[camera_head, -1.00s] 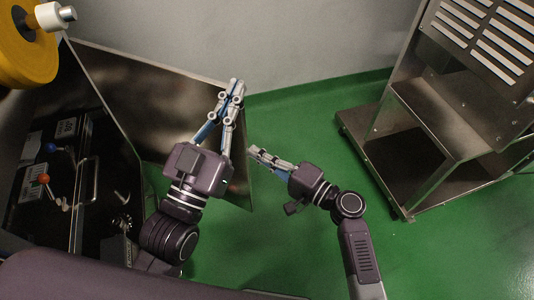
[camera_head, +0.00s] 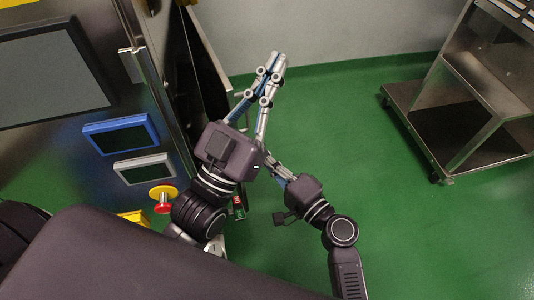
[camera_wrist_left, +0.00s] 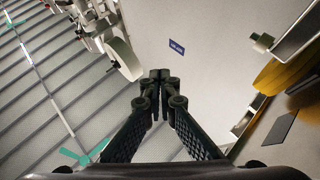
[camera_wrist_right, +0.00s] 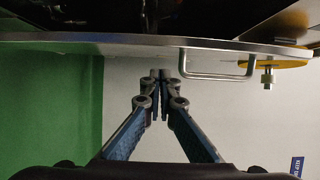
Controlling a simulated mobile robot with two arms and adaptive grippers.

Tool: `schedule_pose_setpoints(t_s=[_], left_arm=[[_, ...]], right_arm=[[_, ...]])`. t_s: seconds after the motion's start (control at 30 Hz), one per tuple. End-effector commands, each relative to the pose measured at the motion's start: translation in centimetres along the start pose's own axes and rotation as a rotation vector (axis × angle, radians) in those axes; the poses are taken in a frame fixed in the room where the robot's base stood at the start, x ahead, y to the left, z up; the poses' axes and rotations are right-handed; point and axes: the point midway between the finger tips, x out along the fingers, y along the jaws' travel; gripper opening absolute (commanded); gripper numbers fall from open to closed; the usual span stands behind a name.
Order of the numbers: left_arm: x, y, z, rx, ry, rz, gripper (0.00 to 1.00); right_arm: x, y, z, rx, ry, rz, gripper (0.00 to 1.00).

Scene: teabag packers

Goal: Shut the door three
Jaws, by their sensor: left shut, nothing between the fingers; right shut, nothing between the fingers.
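A dark door panel (camera_head: 205,70) stands nearly edge-on at the machine's side in the head view; no number on it is readable, so I cannot tell whether it is door three. In the right wrist view, a long metal door edge (camera_wrist_right: 115,40) with a bar handle (camera_wrist_right: 217,76) crosses the top. My right gripper (camera_wrist_right: 160,73) is shut and empty just below that edge, left of the handle; contact is unclear. In the head view its fingers are partly hidden behind my left gripper (camera_head: 275,62), which is shut and empty beside the door panel. It also shows in the left wrist view (camera_wrist_left: 158,76).
The machine front has a large screen (camera_head: 45,75), a blue-framed display (camera_head: 121,134) and a red button (camera_head: 163,207) near my left arm. A metal cart (camera_head: 470,90) stands at right. Green floor (camera_head: 360,130) between is clear.

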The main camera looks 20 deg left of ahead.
Motion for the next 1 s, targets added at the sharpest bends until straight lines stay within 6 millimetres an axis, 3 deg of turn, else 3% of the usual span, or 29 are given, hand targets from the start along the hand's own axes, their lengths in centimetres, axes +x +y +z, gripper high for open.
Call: schedule_pose_setpoints(t_s=[0.43, 1.0], left_arm=[[0.0, 0.1, -1.0, -0.002, 0.045, 0.002, 0.0], [-0.1, 0.1, -1.1, -0.002, 0.049, 0.002, 0.0]], right_arm=[[1.4, 0.0, 5.8, 0.002, 0.001, 0.0, 0.0], [1.6, -0.1, 6.6, 0.001, 0.002, -0.001, 0.0]])
